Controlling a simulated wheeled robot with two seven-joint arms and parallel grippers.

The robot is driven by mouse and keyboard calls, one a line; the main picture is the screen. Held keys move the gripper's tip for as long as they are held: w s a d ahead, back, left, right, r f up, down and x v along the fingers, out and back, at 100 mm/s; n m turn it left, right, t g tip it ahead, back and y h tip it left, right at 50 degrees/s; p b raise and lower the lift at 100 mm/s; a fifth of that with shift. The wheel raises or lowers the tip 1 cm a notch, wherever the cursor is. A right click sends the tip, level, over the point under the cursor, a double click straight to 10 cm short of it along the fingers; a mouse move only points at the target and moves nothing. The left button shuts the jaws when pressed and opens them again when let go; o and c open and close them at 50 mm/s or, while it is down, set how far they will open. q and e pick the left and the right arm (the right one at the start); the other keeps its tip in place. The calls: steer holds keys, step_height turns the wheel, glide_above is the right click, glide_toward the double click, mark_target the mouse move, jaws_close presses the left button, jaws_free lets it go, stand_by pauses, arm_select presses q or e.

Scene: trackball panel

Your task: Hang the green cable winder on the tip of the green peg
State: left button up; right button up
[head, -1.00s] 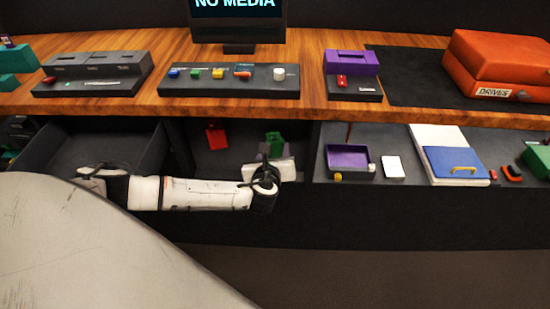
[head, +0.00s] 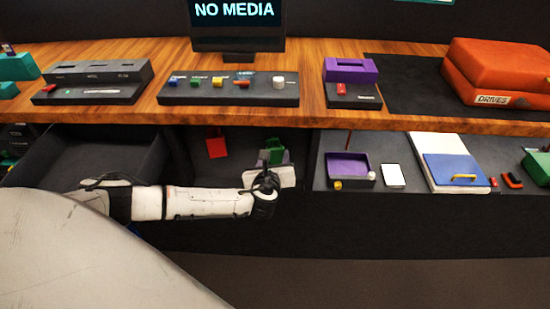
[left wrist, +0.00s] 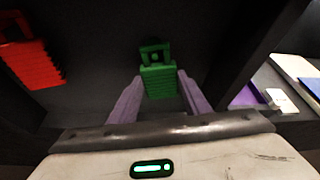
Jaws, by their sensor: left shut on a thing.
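The green cable winder (head: 274,153) is in the open bay under the counter. In the left wrist view the green winder (left wrist: 158,82) is ribbed and stands between the two pale purple fingers. My left gripper (head: 272,162) is shut on it. A green upper part with a dark opening (left wrist: 155,50) shows just beyond the ribs, with a small green spot in it. I cannot tell whether that spot is the green peg's tip, or whether the winder is around it. The rest of the peg is hidden. My right gripper is not in view.
A red winder-like piece (head: 216,147) hangs left of the green one; it also shows in the left wrist view (left wrist: 32,65). An open dark drawer (head: 90,160) is at left. A divider (head: 308,155) and a shelf with a purple tray (head: 348,165) are at right.

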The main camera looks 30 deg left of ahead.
arm_select(q)
steer(key=o, duration=1.1)
steer(key=p+v, duration=0.1)
steer(key=v, duration=0.9)
steer(key=shift+s+r+p, duration=0.1)
steer(key=shift+s+p, duration=0.05)
steer(key=shift+p, duration=0.2)
steer(key=s+d+f+n+g+h, duration=0.4)
steer(key=s+d+f+n+h, duration=0.3)
steer(key=s+d+f+n, duration=0.65)
steer(key=s+n, duration=0.2)
steer(key=n, duration=0.2)
steer(key=s+n+h, duration=0.1)
steer(key=s+n, duration=0.2)
steer(key=n, duration=0.1)
steer(key=s+d+n, duration=0.1)
steer(key=s+n, duration=0.2)
steer(key=n, duration=0.2)
steer(key=shift+s+h, duration=0.1)
steer(key=shift+h, duration=0.2)
